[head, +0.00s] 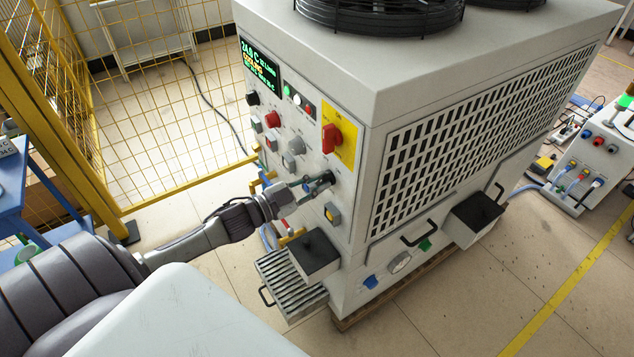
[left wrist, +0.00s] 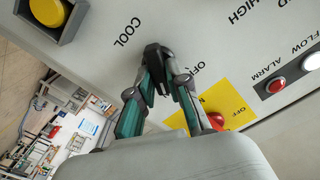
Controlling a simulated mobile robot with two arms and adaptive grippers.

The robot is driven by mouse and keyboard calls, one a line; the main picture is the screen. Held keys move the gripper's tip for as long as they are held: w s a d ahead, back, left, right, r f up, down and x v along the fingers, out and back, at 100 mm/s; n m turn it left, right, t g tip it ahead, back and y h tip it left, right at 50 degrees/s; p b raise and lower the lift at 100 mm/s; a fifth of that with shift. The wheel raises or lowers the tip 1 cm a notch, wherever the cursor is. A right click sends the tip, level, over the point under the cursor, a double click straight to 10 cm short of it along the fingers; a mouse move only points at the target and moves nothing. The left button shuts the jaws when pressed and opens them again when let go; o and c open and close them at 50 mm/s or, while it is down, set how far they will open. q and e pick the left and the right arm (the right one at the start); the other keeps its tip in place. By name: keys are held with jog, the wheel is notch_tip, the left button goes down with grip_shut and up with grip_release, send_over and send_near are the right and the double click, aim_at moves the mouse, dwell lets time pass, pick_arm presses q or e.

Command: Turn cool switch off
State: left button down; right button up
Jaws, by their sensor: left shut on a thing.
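The cool switch (head: 327,178) is a small black rotary knob low on the front panel of a large white chiller cabinet (head: 352,215). My left gripper (head: 313,188) reaches it from the left and is shut on it. In the left wrist view the two green-padded fingers (left wrist: 162,80) close around the black knob (left wrist: 154,54), between the printed words COOL and OFF. The fingers hide part of the knob, so I cannot tell exactly which way it points. My right gripper is in neither view.
A red rotary switch (head: 331,139) on a yellow plate sits just above my gripper. A yellow button (head: 332,212) is just below. Several other buttons and a lit display (head: 259,66) are higher up. A yellow mesh fence (head: 140,110) stands at left.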

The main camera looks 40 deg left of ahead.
pick_arm(q)
jog(key=shift+r+n+p, duration=0.1)
jog(key=shift+n+p, duration=1.2)
jog(key=shift+n, duration=0.2)
jog(key=shift+a+n+p, duration=0.1)
jog(key=shift+n+p, duration=0.5)
jog(key=shift+n, duration=0.5)
jog(key=shift+n+p, duration=0.4)
jog(key=shift+n, duration=0.7)
